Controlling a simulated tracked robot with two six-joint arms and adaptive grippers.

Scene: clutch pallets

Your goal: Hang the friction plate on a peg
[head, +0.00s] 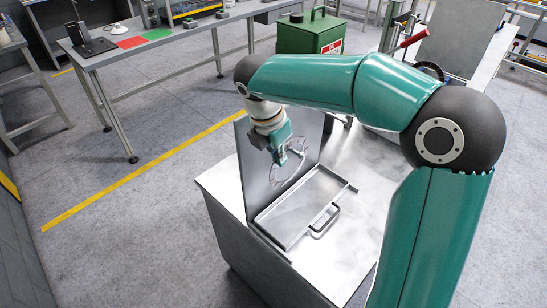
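My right gripper (282,155) is at the end of the teal arm that comes in from the right. It points down in front of an upright grey metal panel (255,176). A thin metal ring, which looks like the friction plate (287,178), stands roughly upright close to the panel. The gripper's fingertips overlap the ring's upper part. The fingers are too small to tell whether they are shut on the ring or only beside it. Any peg behind the ring is hidden or too small to make out. My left gripper is not in view.
A shallow metal tray (267,217) with a dark handle (325,222) lies on the steel cabinet top (352,190), below the panel. A green box (310,34) stands behind. A long workbench (165,48) runs across the back left.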

